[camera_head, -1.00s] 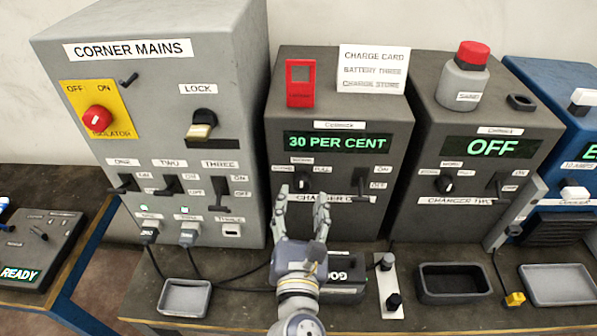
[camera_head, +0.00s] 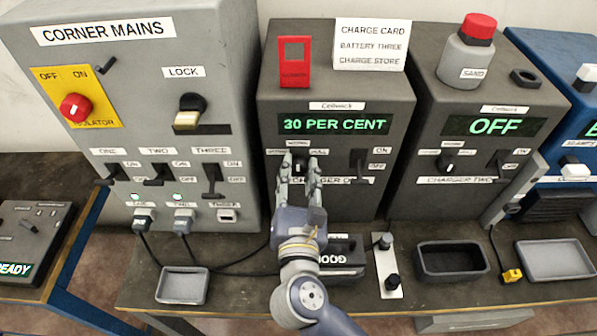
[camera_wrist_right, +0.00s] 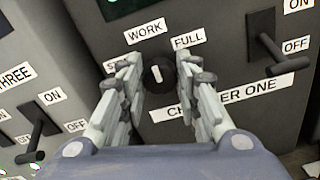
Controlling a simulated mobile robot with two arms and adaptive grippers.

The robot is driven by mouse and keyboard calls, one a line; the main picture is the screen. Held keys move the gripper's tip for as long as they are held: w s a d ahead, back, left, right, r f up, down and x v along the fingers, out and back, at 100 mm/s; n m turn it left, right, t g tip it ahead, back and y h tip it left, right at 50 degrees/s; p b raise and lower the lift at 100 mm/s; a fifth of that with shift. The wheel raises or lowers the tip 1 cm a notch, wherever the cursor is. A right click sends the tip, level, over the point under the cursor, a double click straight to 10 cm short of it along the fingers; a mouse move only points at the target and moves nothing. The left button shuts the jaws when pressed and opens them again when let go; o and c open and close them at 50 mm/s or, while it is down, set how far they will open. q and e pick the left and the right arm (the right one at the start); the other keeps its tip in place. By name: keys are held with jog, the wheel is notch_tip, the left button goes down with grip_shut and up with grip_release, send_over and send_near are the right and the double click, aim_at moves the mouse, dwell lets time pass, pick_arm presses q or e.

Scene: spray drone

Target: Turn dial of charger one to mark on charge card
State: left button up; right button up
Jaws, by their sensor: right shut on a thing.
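Charger one (camera_head: 345,95) is a dark grey box whose green display reads 30 PER CENT. Its black dial (camera_wrist_right: 157,77) has a white pointer standing roughly upright, towards the WORK label. FULL is to its right; a label partly hidden by a finger, starting "ST", is to its left. My right gripper (camera_head: 300,170) is shut on the dial, one finger on each side; the fingers largely cover the dial in the head view. The white charge card (camera_head: 370,45) on top of charger one reads BATTERY THREE, CHARGE STORE. My left gripper is not in view.
Charger one's ON/OFF lever (camera_head: 358,162) is just right of the dial. Corner mains (camera_head: 140,90) stands left, charger two (camera_head: 490,130), showing OFF, right. A red holder (camera_head: 294,62) stands beside the card. Trays (camera_head: 182,285) and a black bin (camera_head: 452,274) are on the bench.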

jog(key=shift+n+p, duration=0.3)
jog(key=n+p, duration=0.2)
jog(key=shift+r+n, duration=0.2)
jog(key=shift+n, duration=0.1)
jog(key=shift+a+n+p, duration=0.1)
jog(key=shift+n+p, duration=0.8)
jog(key=shift+p, duration=0.05)
jog(key=n+p, duration=0.2)
jog(key=n, duration=0.1)
pick_arm(q)
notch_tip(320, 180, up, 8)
jog(key=p, duration=0.2)
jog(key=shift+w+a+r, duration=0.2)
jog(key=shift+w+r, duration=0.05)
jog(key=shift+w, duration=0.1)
pick_arm(e)
jog(key=shift+f+n, duration=0.15)
jog(key=shift+n, duration=0.85)
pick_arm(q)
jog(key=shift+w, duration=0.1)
